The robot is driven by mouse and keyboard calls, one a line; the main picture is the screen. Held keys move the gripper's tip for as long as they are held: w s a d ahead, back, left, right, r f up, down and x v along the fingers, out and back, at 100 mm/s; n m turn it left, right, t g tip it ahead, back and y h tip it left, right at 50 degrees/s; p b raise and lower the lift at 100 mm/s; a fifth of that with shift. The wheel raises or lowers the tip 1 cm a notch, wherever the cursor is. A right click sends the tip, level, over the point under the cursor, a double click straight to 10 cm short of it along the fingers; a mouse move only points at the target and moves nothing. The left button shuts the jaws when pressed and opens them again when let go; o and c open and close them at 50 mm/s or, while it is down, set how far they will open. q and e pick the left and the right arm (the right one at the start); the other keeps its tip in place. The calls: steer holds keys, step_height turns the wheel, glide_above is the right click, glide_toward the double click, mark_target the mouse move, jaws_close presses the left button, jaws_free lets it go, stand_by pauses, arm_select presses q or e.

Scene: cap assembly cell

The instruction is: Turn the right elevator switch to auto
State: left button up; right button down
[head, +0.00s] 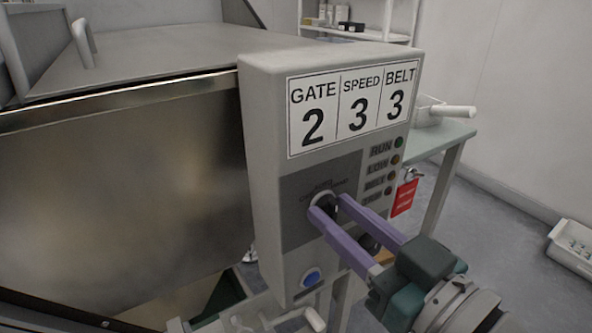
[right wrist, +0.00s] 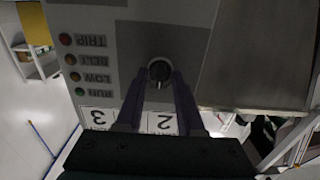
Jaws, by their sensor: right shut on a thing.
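The grey control box (head: 262,170) carries a dark panel with a black rotary switch knob (head: 327,201). The knob also shows in the right wrist view (right wrist: 159,70), where its pointer stands roughly along the line of the fingers. My right gripper (head: 331,208) has its purple fingertips on both sides of this knob and is shut on it. The lettering above the knob is too small to read, so its set position is unclear. My left gripper is not in view.
A sign (head: 346,107) reads GATE 2, SPEED 3, BELT 3. Indicator lamps (head: 396,159) and a red tag (head: 405,197) are at the box's right. A blue button (head: 311,277) is below. A metal hopper (head: 120,190) fills the left. A white bin (head: 574,250) is on the floor.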

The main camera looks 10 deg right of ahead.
steer(key=c, duration=0.5)
jaws_free()
steer(key=shift+c, duration=0.2)
steer(key=shift+s, duration=0.15)
steer(key=shift+s+d, duration=0.15)
steer(key=shift+s, duration=0.15)
steer(key=p+v, duration=0.1)
steer(key=v, duration=0.8)
steer(key=shift+p, duration=0.3)
